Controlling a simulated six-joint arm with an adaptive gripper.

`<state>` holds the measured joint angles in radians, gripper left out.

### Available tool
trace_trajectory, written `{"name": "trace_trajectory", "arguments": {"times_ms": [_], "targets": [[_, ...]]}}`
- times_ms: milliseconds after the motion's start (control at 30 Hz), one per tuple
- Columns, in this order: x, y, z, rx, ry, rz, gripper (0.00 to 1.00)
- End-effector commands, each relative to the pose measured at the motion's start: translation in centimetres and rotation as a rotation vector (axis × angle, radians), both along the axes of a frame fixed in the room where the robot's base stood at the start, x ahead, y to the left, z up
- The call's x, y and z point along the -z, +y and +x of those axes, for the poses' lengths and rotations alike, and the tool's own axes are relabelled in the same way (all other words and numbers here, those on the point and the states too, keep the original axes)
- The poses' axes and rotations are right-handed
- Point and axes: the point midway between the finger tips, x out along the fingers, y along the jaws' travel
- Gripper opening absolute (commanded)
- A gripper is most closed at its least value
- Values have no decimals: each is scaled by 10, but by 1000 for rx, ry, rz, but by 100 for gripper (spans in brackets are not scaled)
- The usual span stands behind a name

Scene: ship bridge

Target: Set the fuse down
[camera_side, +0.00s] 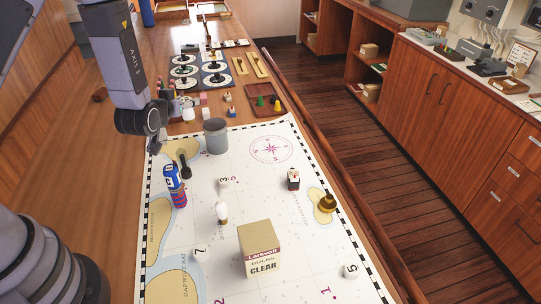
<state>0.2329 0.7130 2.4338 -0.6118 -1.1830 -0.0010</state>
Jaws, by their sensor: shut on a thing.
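My gripper (172,110) is at the left, at the end of my wrist and near the far left corner of the chart. My wrist hides much of it, and its fingers are small and hard to make out. A small white cylinder (188,111) shows right at its end and looks like the fuse held in the shut jaws. I cannot tell whether its lower end touches the table.
The chart (270,195) holds a grey cup (215,136), a blue and red item (175,185), a black piece (186,166), a bulb box (261,249), a brass bell-like piece (327,202) and several number blocks. A brown tray (266,104) lies behind. Bare chart lies between them.

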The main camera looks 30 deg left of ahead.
Motion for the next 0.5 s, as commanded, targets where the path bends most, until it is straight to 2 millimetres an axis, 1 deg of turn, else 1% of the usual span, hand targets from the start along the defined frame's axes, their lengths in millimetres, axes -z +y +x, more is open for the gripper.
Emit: {"name": "trace_trajectory", "arguments": {"times_ms": [33,200,300,500], "targets": [[0,19,0,-30,0,0,0],[0,75,-4,-108,-2,0,0],[0,101,-9,-145,-2,-1,0],[0,144,-21,-206,-2,-3,0]]}}
